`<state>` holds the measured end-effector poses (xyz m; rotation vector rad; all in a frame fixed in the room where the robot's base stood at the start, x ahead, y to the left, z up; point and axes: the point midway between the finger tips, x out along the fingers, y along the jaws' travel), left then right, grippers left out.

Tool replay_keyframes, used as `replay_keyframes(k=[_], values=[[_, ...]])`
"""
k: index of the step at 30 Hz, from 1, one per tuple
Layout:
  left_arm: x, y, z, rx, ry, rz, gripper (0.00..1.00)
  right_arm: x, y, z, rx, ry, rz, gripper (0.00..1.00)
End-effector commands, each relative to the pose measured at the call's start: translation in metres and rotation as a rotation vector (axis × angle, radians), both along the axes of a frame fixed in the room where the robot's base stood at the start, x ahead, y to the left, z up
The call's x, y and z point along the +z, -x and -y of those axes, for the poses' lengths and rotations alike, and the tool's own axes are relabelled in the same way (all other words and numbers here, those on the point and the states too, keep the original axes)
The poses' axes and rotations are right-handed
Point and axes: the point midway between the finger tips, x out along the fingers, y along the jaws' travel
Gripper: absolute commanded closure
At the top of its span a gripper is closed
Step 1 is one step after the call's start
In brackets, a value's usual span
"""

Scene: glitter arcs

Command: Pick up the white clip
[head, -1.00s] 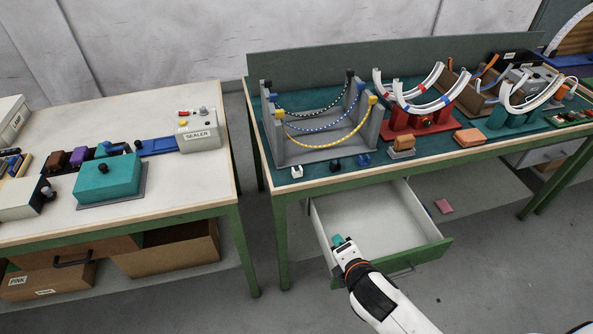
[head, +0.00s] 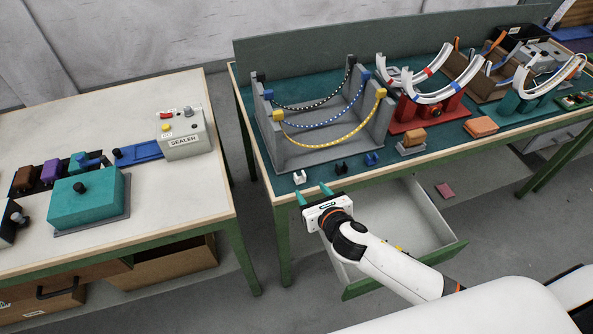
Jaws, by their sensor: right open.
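The white clip (head: 300,177) is a small white piece on the front left edge of the green-topped table. It stands left of a black clip (head: 341,166) and a blue clip (head: 372,159). My right gripper (head: 313,194) is open, its two teal fingers apart and pointing toward the table edge. It is just in front of and slightly right of the white clip, and nothing shows between the fingers. Whether the fingers touch the table edge cannot be told. My left gripper is out of view.
A grey rack (head: 300,158) with hanging beaded arcs stands behind the clips. An open drawer (head: 436,215) lies below the table under my right arm. A brown block on a grey stand (head: 412,144) is to the right. A gap separates the left table (head: 150,205).

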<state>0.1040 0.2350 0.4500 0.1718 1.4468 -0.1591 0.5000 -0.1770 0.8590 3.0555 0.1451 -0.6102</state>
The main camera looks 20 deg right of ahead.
Motion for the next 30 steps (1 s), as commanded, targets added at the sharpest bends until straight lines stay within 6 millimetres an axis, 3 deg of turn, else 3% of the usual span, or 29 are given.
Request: replay_keyframes(k=[3,8,14,22,30], values=[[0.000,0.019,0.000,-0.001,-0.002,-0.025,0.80,-0.008,-0.022,-0.002,-0.003,-0.003,0.001,0.47],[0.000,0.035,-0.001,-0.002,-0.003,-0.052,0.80,-0.016,-0.041,-0.004,-0.002,-0.003,0.001,0.47],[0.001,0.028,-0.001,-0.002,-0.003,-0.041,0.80,-0.020,-0.054,-0.004,-0.003,-0.005,0.001,0.47],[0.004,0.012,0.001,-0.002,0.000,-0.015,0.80,-0.034,-0.087,-0.006,-0.003,-0.005,0.000,0.47],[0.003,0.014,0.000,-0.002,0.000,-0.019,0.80,-0.037,-0.093,-0.006,-0.002,-0.004,0.000,0.47]])
